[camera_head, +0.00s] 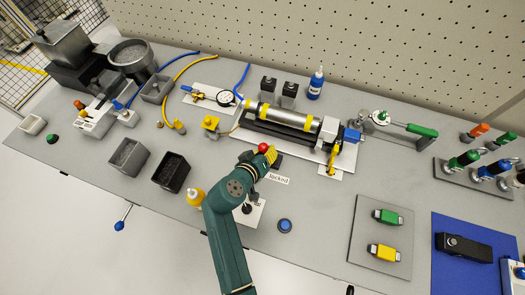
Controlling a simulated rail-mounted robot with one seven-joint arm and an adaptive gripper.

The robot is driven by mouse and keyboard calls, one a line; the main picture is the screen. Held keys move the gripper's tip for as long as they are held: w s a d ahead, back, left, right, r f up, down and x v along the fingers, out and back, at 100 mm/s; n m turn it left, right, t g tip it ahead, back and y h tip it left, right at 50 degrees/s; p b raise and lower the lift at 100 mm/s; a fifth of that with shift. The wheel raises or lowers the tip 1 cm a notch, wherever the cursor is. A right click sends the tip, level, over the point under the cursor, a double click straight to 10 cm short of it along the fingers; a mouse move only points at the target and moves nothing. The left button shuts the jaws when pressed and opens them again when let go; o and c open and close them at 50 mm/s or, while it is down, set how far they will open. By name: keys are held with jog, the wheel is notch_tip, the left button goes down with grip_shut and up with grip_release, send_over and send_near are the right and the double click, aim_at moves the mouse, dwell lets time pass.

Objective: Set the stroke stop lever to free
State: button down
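A red ball knob (263,147), which looks like the end of the stop lever, shows just beyond my gripper. The lever's shaft is hidden behind my arm, so its exact angle cannot be told. A white label reading "locked" (279,178) lies just to the right of my gripper. My gripper (269,155) has yellow-tipped fingers and is right at the red knob. Whether it touches the knob or is open or shut cannot be made out. A white plate with a dark round part (252,212) shows partly beside my arm. No "free" label can be read.
A steel cylinder on a dark base (290,117) stands just beyond the knob. A blue button (285,225) and a grey plate with connectors (365,248) are to the right.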

jog(key=shift+w+a+r, duration=0.1)
jog(key=shift+w+r, duration=0.05)
jog(key=shift+r, duration=0.25)
jog(key=c, duration=0.8)
grip_release()
jog(key=shift+a+f, duration=0.1)
jog(key=shift+f, duration=0.05)
jog(key=shift+c, duration=0.2)
jog(key=shift+o, duration=0.4)
jog(key=shift+f, duration=0.15)
jog(key=v, duration=1.2)
jog(key=shift+s, duration=0.2)
